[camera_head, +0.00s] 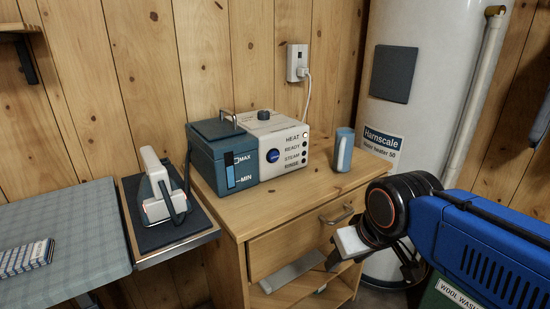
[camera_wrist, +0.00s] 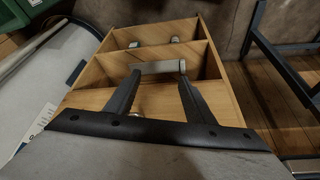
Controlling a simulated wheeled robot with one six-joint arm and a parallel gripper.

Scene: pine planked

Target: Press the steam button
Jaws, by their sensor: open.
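The steam station (camera_head: 262,140) stands on the wooden cabinet, with a blue water tank (camera_head: 225,160) at its left. A round dark-blue button (camera_head: 272,155) is on its pale front. Beside it are the labels HEAT, READY, STEAM and RINSE with small lamps; the HEAT lamp (camera_head: 305,136) looks lit white, the others dark. My gripper (camera_head: 334,258) is low in front of the cabinet, right of and below the station, away from the button. In the wrist view its two dark fingers (camera_wrist: 158,68) are apart; a pale bar shows between their tips, contact unclear. The station is not in that view.
An iron (camera_head: 160,190) sits on a rest at left, beside the ironing board (camera_head: 60,215). The drawer handle (camera_head: 337,215) sticks out. A white water heater (camera_head: 415,90) stands behind, right. Clear cabinet top lies before the station.

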